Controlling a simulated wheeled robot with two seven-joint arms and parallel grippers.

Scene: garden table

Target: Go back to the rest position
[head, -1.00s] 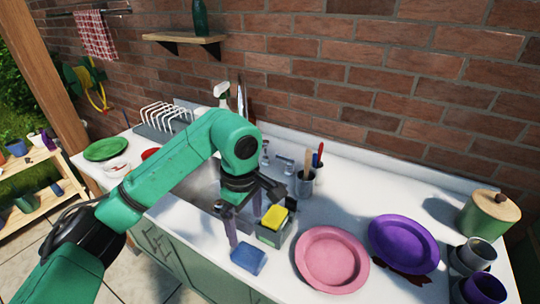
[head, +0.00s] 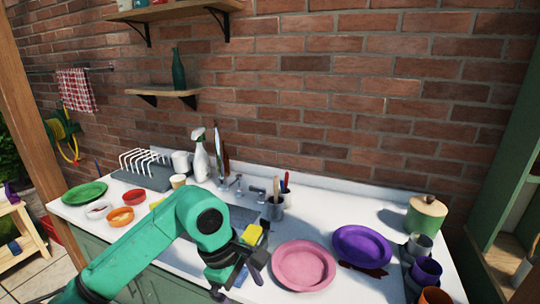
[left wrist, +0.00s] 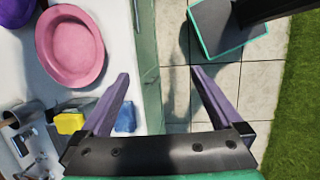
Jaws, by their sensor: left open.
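My left arm reaches in from the lower left of the head view, in front of the sink. My left gripper (head: 238,278) hangs low by the counter's front edge. In the left wrist view its two purple fingers (left wrist: 160,95) are spread wide with nothing between them but the cabinet front and paved floor. A blue sponge (left wrist: 125,117) lies on the counter beside one finger, and a yellow sponge (left wrist: 70,123) is further in. The yellow sponge also shows in the head view (head: 252,234), just behind the gripper. My right gripper is not in view.
A pink plate (head: 303,266) and a purple plate (head: 361,247) lie on the counter right of the gripper. Cups (head: 426,270) and a lidded canister (head: 426,216) stand at the right. A dish rack (head: 146,168), a spray bottle (head: 200,158) and bowls are at the left.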

